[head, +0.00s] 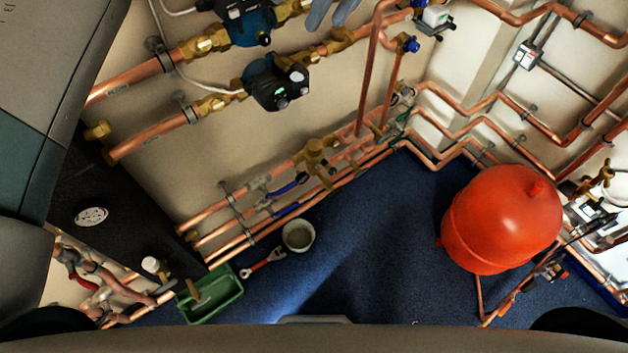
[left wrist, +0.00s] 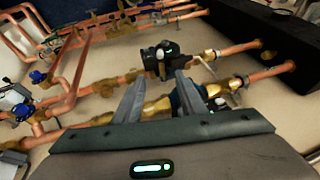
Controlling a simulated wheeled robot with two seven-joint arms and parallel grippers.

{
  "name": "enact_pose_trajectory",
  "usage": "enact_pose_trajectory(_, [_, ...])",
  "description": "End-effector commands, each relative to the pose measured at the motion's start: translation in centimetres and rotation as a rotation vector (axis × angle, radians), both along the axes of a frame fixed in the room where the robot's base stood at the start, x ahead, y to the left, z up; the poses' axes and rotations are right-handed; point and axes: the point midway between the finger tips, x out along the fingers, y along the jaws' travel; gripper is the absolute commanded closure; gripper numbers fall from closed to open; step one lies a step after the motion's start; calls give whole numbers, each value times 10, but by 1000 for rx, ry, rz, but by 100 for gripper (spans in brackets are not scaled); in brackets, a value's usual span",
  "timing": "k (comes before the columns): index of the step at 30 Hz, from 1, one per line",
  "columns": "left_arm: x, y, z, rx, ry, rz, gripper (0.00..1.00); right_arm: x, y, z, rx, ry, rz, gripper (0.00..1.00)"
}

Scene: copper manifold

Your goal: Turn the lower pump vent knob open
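The lower pump (head: 275,82) is a black head on a copper line with brass fittings, at upper centre in the head view. A small pale round knob (head: 297,76) shows on its face, with a green light below. I cannot tell which way the knob is turned. The black pump (left wrist: 158,60) with a green light also shows in the left wrist view, beyond my fingertips. My left gripper (head: 335,8) is at the top edge of the head view, above and right of the pump and apart from it. In the left wrist view its grey fingers (left wrist: 158,90) are spread and empty.
The upper pump (head: 245,22) has a blue body and sits close above the lower one. Copper pipes and blue-handled valves (head: 408,44) lie to the right. A red tank (head: 503,220), a green tray (head: 210,295) and a white cup (head: 298,235) are on the blue floor.

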Motion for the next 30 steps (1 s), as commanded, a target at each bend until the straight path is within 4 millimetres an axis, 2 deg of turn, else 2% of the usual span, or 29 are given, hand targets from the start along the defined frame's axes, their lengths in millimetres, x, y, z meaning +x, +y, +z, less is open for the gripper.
enact_pose_trajectory(3, [-2, -4, 10, 0, -2, 0, 63, 0, 0, -4, 0, 0, 0, 100])
enact_pose_trajectory(17, [-17, -25, -44, -74, 86, -174, 63, 0, 0, -2, 0, 0, 0, 100])
enact_pose_trajectory(30, [-41, -52, -105, -197, 169, -390, 63, 0, 0, -2, 0, 0, 0, 100])
